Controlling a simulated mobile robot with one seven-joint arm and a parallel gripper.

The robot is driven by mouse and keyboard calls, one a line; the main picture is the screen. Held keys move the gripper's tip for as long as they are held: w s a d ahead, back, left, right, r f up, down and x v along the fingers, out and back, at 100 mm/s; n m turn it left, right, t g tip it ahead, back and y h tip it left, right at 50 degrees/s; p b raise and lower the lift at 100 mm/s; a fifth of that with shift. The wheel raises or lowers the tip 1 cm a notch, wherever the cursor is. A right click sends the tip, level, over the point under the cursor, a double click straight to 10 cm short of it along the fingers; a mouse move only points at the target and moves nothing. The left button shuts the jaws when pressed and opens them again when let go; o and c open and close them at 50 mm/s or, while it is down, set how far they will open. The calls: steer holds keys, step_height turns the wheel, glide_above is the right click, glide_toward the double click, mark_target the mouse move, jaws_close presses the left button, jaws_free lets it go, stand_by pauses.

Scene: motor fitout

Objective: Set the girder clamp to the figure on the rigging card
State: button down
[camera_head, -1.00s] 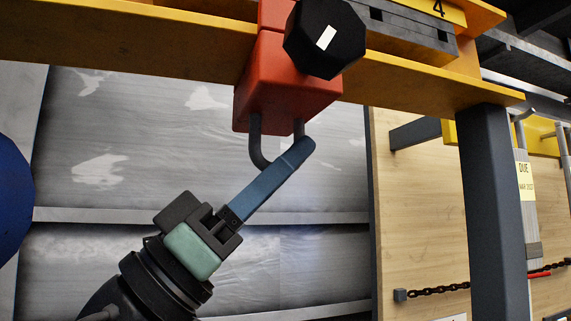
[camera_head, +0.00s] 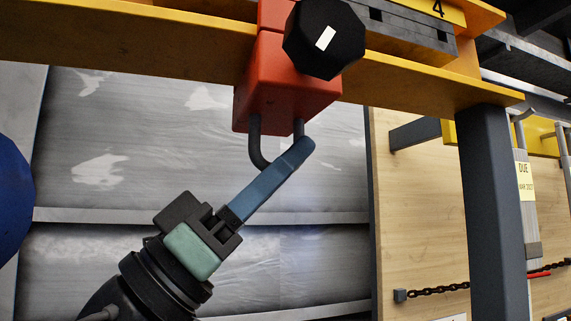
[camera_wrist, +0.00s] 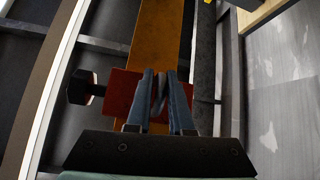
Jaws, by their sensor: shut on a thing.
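The girder clamp (camera_head: 288,80) is a red-orange block on the yellow girder (camera_head: 170,40). It has a black faceted knob (camera_head: 325,40) with a white mark on its face and a dark grey shackle loop (camera_head: 256,145) hanging below. My gripper (camera_head: 300,146) comes up from the lower left, its blue fingers shut on the shackle. In the wrist view the fingers (camera_wrist: 160,95) close around the loop in front of the red block (camera_wrist: 118,92), with the knob (camera_wrist: 82,88) to the left. No rigging card can be made out.
A yellow plate marked 4 (camera_head: 430,8) and a dark slotted bar (camera_head: 400,27) lie along the girder. A dark post (camera_head: 492,200) stands to the right. A blue rounded thing (camera_head: 14,200) is at far left.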

steer(key=w+d+b, duration=0.3)
steer(key=d+b, duration=0.1)
steer(key=d, duration=0.5)
steer(key=shift+d, duration=0.2)
steer(key=c, duration=0.9)
jaws_free()
steer(key=shift+w, duration=0.15)
steer(key=b+v, duration=0.7)
steer(key=v, duration=0.6)
